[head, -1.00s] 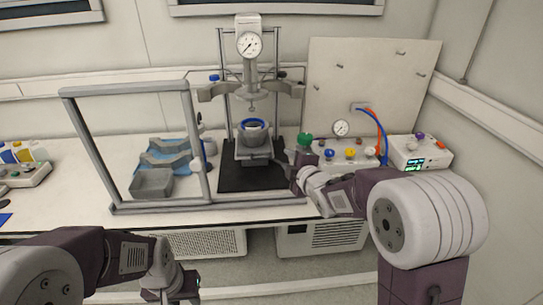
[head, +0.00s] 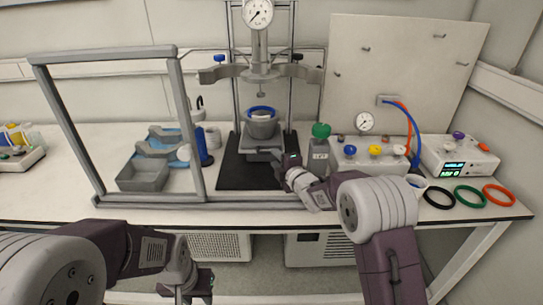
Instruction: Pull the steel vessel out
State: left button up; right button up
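The steel vessel (head: 261,127) is a grey pot with a blue ring (head: 261,112) around its top. It stands upright on a grey support (head: 263,154) in the reactor stand, below the gauge head (head: 258,14) and apart from it. My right gripper (head: 283,162) is low at the right front of the support, close to its edge; contact and finger opening are too small to tell. My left gripper (head: 198,290) hangs in front of the bench, below its edge, away from the vessel; its fingers are not clear.
A framed clear shield (head: 187,125) stands at the left front. Behind it are a grey tray (head: 143,177) and a blue bottle (head: 203,150). A green-capped bottle (head: 319,150) and a valve box (head: 370,155) stand right. Several coloured rings, including a green one (head: 470,197), lie at far right.

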jog(key=shift+x, duration=2.4)
grip_shut()
jog(key=shift+f, duration=0.1)
